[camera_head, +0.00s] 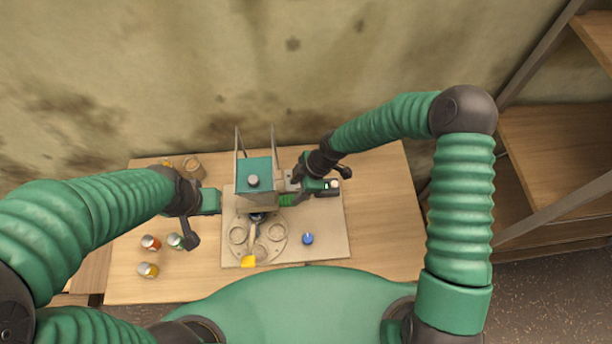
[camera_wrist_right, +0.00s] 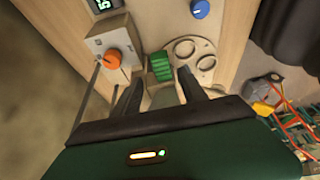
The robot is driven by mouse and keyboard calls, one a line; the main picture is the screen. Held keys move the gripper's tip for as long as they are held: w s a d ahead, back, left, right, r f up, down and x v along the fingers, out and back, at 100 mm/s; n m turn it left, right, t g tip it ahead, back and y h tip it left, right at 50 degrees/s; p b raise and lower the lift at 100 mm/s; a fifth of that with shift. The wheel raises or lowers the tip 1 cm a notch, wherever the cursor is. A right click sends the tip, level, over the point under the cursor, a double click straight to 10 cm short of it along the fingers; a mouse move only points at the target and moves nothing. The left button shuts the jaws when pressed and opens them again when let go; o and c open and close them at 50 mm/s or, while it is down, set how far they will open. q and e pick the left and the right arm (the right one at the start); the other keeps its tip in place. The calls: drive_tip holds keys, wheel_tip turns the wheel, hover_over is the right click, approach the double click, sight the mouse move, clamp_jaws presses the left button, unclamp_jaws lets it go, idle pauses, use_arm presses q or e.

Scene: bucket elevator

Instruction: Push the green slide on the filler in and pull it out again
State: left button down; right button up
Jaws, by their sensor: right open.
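The filler (camera_head: 255,200) is a box with a teal top on a pale board in the middle of the table. Its ribbed green slide (camera_head: 287,200) sticks out on the right side. In the right wrist view the green slide (camera_wrist_right: 160,67) lies just beyond and between the fingertips of my right gripper (camera_wrist_right: 158,88). This gripper is open, with nothing held; I cannot tell whether a finger touches the slide. My left gripper (camera_head: 200,203) is left of the filler, apart from it; its jaws do not show clearly.
A grey box with an orange knob (camera_wrist_right: 112,60) and a display (camera_wrist_right: 103,5) stand close beside my right gripper. A blue knob (camera_head: 307,239) and a round plate with holes (camera_head: 276,232) are in front. Several small jars (camera_head: 149,270) stand at the left.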

drive_tip(key=b+v, duration=0.1)
drive_tip(key=v, duration=1)
drive_tip(key=shift+a, duration=0.2)
idle(0.7)
